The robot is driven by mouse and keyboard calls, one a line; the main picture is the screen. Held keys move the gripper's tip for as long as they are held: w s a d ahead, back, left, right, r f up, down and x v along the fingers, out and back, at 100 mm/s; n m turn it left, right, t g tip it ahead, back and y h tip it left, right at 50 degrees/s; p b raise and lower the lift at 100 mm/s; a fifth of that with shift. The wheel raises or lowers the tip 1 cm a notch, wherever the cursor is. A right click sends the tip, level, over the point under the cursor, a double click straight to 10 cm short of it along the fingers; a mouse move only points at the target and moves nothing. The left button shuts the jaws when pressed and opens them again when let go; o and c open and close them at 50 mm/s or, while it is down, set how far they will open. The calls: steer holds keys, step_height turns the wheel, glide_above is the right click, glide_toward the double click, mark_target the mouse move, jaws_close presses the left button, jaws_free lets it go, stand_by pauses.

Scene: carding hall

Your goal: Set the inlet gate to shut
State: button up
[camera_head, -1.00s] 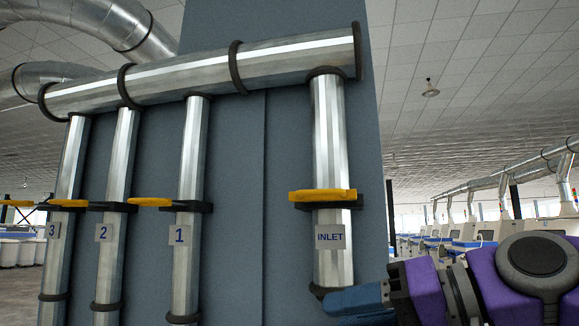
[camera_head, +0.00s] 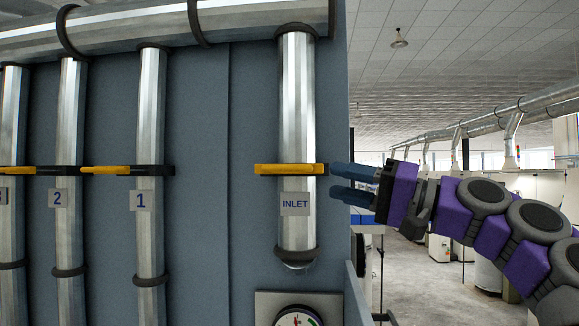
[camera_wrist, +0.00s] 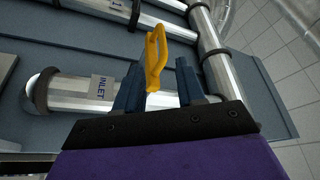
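The inlet gate's yellow handle (camera_head: 288,169) lies level across the front of the upright pipe (camera_head: 297,95) above the INLET label (camera_head: 295,204). My gripper (camera_head: 334,181) is at the right of that pipe, its two blue fingertips apart and close to the handle's right end. In the wrist view the yellow handle (camera_wrist: 153,62) shows in line with the gap between the fingers (camera_wrist: 160,88). The fingers are open and not closed on it. Whether they touch it cannot be told.
Gate 1's yellow handle (camera_head: 105,170) and gate 2's yellow handle (camera_head: 18,170) stick out left of their pipes. A round gauge (camera_head: 298,318) sits below the inlet pipe. The blue-grey panel (camera_head: 255,235) stands close behind the pipes. Open floor shows at right.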

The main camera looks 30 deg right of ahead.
mark_target(284, 169)
steer(key=x, duration=0.3)
steer(key=p+x, duration=0.1)
steer(key=x, duration=0.6)
steer(key=shift+s+a, duration=0.15)
steer(key=shift+a, duration=0.25)
steer(key=shift+w+r+p, duration=0.2)
steer(key=shift+w+p, duration=0.2)
steer(key=shift+w, duration=0.15)
steer(key=shift+a, duration=0.1)
steer(key=shift+a, duration=0.2)
steer(key=shift+c, duration=1.3)
jaws_close()
